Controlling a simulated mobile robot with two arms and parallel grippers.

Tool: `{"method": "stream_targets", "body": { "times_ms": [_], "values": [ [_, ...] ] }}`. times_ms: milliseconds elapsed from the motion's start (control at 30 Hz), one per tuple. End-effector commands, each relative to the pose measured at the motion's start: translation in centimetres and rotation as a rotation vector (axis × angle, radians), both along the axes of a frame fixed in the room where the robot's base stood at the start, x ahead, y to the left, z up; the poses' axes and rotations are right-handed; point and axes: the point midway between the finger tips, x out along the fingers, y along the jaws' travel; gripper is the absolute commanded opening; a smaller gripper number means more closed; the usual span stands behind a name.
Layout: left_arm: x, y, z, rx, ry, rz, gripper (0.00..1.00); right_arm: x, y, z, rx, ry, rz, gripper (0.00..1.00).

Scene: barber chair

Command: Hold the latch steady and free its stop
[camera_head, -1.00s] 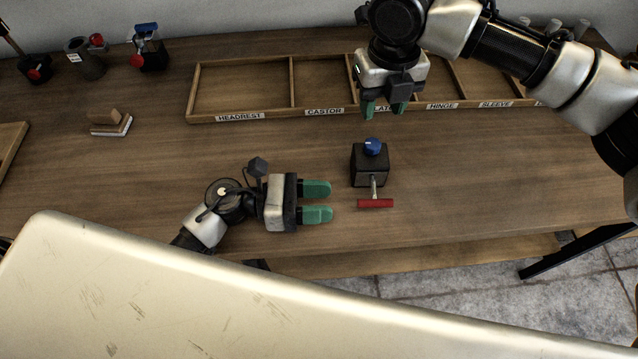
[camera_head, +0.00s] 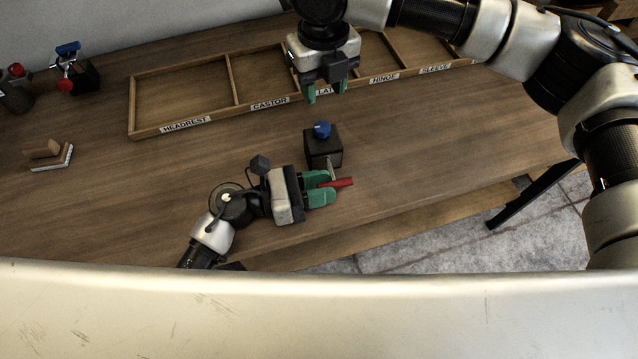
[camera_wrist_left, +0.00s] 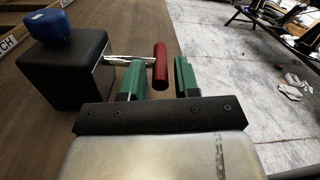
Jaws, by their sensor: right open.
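The latch is a dark block (camera_head: 323,147) with a blue knob (camera_head: 321,130) on top and a rod ending in a red crossbar handle (camera_head: 343,182). It stands on the bench near its front. My left gripper (camera_head: 328,188) is open at the red handle. In the left wrist view the red handle (camera_wrist_left: 160,66) lies between the green fingertips (camera_wrist_left: 158,75), with a gap visible on the right; contact on the left is unclear. The dark block (camera_wrist_left: 68,68) and blue knob (camera_wrist_left: 47,26) are left of the fingers. My right gripper (camera_head: 325,92) is open and empty, above and behind the knob.
A wooden tray (camera_head: 187,125) with labelled compartments lies behind the latch. A blue-and-red device (camera_head: 80,75) and a small brown-and-white block (camera_head: 48,152) are at left. A pale, scratched surface (camera_head: 300,310) fills the foreground. Bench to the latch's right is clear.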

Motion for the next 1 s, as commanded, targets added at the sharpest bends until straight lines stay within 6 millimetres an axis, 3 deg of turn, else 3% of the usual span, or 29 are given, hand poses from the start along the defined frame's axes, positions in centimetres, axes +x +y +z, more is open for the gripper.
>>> {"method": "stream_targets", "body": {
  "times_ms": [33,200,333,367,533,833,1000],
  "values": [
    [0.0,0.0,0.0,0.0,0.0,0.0,0.23,0.0,0.0,0.0,0.0,0.0,0.0,0.43],
    [0.0,0.0,0.0,0.0,0.0,0.0,0.0,0.0,0.0,0.0,0.0,0.0,0.0,0.43],
    [0.0,0.0,0.0,0.0,0.0,0.0,0.0,0.0,0.0,0.0,0.0,0.0,0.0,0.43],
    [0.0,0.0,0.0,0.0,0.0,0.0,0.19,0.0,0.0,0.0,0.0,0.0,0.0,0.43],
    [0.0,0.0,0.0,0.0,0.0,0.0,0.45,0.0,0.0,0.0,0.0,0.0,0.0,0.43],
    [0.0,0.2,0.0,0.001,0.0,0.0,0.46,0.0,0.0,0.0,0.0,0.0,0.0,0.43],
    [-0.5,2.0,-0.1,0.004,0.001,0.0,0.46,0.0,0.0,0.0,0.0,0.0,0.0,0.43]
  ]
}}
